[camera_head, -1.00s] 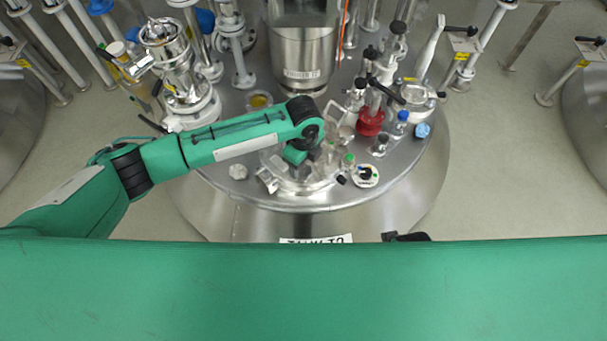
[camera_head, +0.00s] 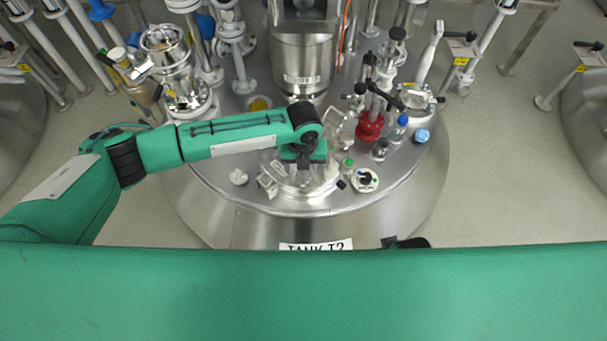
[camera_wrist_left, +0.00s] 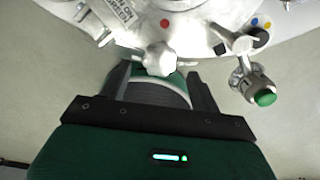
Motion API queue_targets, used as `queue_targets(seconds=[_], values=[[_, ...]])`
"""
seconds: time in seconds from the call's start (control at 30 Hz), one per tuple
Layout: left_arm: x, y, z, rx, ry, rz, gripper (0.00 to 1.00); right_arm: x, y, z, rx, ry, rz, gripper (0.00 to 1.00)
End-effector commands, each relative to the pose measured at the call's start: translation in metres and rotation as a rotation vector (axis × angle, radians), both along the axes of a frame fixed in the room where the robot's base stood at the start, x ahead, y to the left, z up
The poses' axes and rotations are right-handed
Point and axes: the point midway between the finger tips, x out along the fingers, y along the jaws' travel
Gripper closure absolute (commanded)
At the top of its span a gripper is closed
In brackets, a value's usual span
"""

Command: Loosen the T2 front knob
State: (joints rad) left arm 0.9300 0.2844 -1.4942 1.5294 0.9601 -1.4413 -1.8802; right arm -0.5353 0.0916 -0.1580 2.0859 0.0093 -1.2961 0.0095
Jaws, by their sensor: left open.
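In the left wrist view a pale, lobed knob (camera_wrist_left: 160,58) sits at the rim of a round metal lid (camera_wrist_left: 195,30). My left gripper (camera_wrist_left: 158,74) is open, with one finger on each side of the knob; whether either finger touches it I cannot tell. In the head view my left gripper (camera_head: 303,164) hangs over the front lid of tank T2, whose label (camera_head: 316,246) shows below. My gripper and forearm partly cover the lid there, and I cannot pick out the knob between the fingers.
A green-capped fitting (camera_wrist_left: 257,88) stands close to the right of the gripper. A steel column (camera_head: 301,65) rises behind.

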Motion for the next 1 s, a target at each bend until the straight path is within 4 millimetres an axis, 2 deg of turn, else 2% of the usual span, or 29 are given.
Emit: queue_targets(seconds=[0.67, 0.7, 0.8, 1.0], values=[[0.000, 0.000, 0.000, 0.000, -0.001, -0.777, 0.36, 0.000, 0.000, -0.009, -0.002, 0.008, 0.000, 0.64], [0.000, 0.000, -0.009, 0.000, 0.001, -0.794, 0.36, -0.001, 0.000, -0.013, -0.002, 0.010, 0.000, 0.64], [-0.001, 0.000, -0.029, 0.000, 0.002, -0.789, 0.36, -0.001, 0.001, 0.012, 0.005, -0.017, 0.000, 0.64], [0.000, 0.000, -0.049, -0.001, -0.001, -0.788, 0.36, -0.001, 0.000, 0.039, 0.008, -0.048, -0.001, 0.64]])
